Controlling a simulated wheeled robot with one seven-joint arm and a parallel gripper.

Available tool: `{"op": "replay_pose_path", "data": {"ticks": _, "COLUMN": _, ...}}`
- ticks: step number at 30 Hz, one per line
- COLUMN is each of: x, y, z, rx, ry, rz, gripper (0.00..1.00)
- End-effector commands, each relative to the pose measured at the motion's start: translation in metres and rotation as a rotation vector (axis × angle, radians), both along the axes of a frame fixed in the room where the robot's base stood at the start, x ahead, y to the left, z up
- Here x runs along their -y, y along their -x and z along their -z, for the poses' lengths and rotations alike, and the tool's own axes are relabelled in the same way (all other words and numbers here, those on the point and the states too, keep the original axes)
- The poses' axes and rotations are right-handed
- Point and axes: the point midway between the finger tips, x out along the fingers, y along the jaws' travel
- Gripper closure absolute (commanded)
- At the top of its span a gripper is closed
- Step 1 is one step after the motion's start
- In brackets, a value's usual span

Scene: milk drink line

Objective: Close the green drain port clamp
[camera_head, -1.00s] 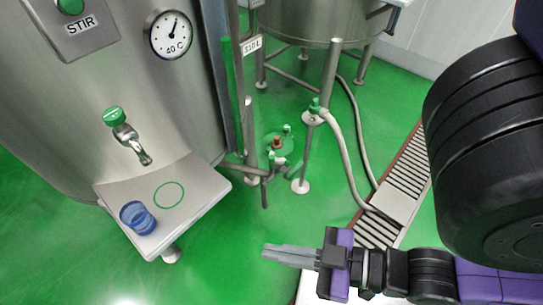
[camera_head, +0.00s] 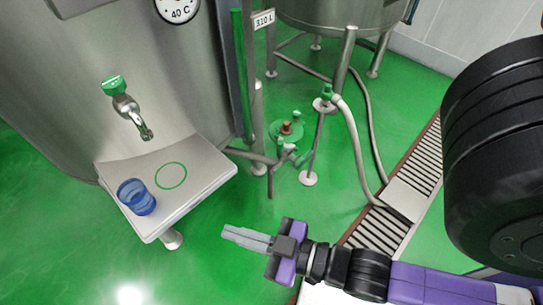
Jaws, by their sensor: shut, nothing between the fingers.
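Low on the floor between the tanks is a green round fitting (camera_head: 288,128) with a brown knob on top and small green-and-metal parts at its front. A green-topped fitting (camera_head: 327,92) stands on a metal post to its right, with a pale hose running from it. I cannot tell which of these is the drain port clamp, or how its jaws stand. My gripper (camera_head: 228,234) is shut and empty, its grey fingers pointing left. In the picture it is below and left of both fittings, apart from them.
A steel shelf (camera_head: 208,172) with a blue cup (camera_head: 137,197) sits under a green-handled tap (camera_head: 122,105) on the left tank. A metal leg and pipes stand around the low fitting. A floor grate (camera_head: 378,232) lies at right. Green floor is clear around my gripper.

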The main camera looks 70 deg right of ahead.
Motion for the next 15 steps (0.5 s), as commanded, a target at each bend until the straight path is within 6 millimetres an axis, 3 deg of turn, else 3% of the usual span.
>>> {"op": "replay_pose_path", "data": {"ticks": 1, "x": 0.001, "y": -0.018, "z": 0.029, "rx": -0.008, "ry": 0.03, "rz": 0.002, "gripper": 1.0}}
{"op": "replay_pose_path", "data": {"ticks": 8, "x": 0.014, "y": -0.091, "z": 0.136, "rx": -0.151, "ry": 0.211, "rz": 0.027, "gripper": 1.0}}
{"op": "replay_pose_path", "data": {"ticks": 15, "x": 0.063, "y": -0.165, "z": 0.237, "rx": -0.381, "ry": 0.444, "rz": 0.134, "gripper": 1.0}}
